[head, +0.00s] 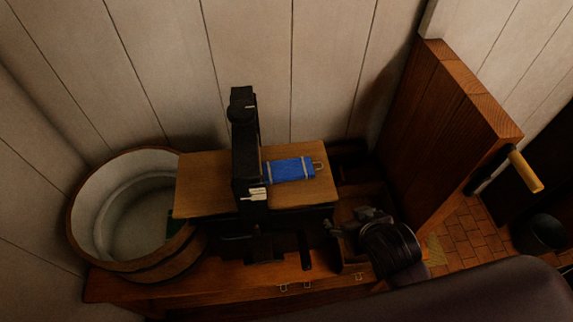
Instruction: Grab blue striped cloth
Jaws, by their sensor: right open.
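The blue striped cloth (289,170) lies flat on the right part of a wooden board (315,192). It is a small blue rectangle with thin pale stripes near its ends. Its left end is close to a black upright post; I cannot tell whether they touch. My right gripper (345,226) is open, to the lower right of the cloth and apart from it, over the wooden counter. Its fingers are dark and small in the picture. My left gripper is not in view.
The black post (244,135) rises across the board. A round wooden tub (84,215) with a pale inside stands at left. A tall wooden partition (440,125) bounds the right side. A yellow-handled tool (525,171) and a dark bucket (540,233) are farther right.

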